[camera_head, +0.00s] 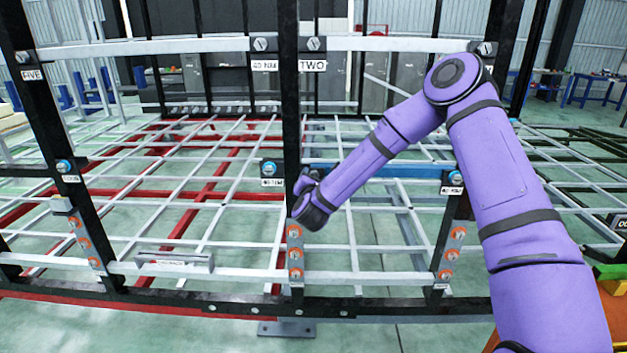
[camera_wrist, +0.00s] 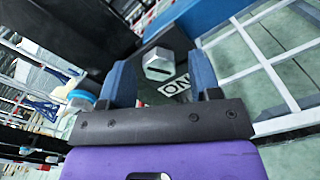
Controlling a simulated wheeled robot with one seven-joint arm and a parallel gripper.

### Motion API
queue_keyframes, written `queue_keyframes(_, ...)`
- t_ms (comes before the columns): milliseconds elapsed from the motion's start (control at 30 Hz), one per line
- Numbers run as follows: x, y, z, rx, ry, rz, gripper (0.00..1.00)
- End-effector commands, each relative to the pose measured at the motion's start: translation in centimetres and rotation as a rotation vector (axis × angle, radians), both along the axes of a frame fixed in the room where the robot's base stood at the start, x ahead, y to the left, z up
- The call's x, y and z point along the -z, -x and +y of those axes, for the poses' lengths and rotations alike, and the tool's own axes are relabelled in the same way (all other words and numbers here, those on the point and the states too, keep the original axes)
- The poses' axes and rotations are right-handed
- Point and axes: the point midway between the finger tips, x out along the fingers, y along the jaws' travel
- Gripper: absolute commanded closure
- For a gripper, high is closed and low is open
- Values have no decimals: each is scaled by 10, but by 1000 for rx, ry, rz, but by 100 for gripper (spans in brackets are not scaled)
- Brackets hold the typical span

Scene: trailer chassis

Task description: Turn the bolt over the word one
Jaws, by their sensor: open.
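In the wrist view, a silver hex bolt head (camera_wrist: 158,65) with a dark slot sits on a black post. Beside it, a white label (camera_wrist: 174,90) shows letters that look like "ON"; the rest is cut off by a finger. My gripper (camera_wrist: 157,68) is open, with one blue-grey finger on each side of the bolt in the picture. I cannot tell whether the fingers touch it. In the head view, my arm reaches to the middle black post, and its wrist hides the gripper's fingers and this bolt.
A blue-ringed bolt (camera_head: 268,168) sits on the middle post, left of my wrist. Orange-ringed bolts (camera_head: 295,253) sit lower on it. A bolt over the word TWO (camera_head: 313,44) is higher up. A blue bar (camera_head: 400,171) runs right from the post. White grid bars surround the area.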

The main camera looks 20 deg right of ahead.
Motion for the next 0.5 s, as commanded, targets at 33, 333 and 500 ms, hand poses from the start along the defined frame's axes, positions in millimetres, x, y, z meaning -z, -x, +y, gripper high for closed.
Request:
queue_keyframes(33,0,0,0,0,0,0,43)
queue_keyframes(333,0,33,11,-3,1,1,43)
queue_keyframes(500,0,65,21,-2,-1,2,43)
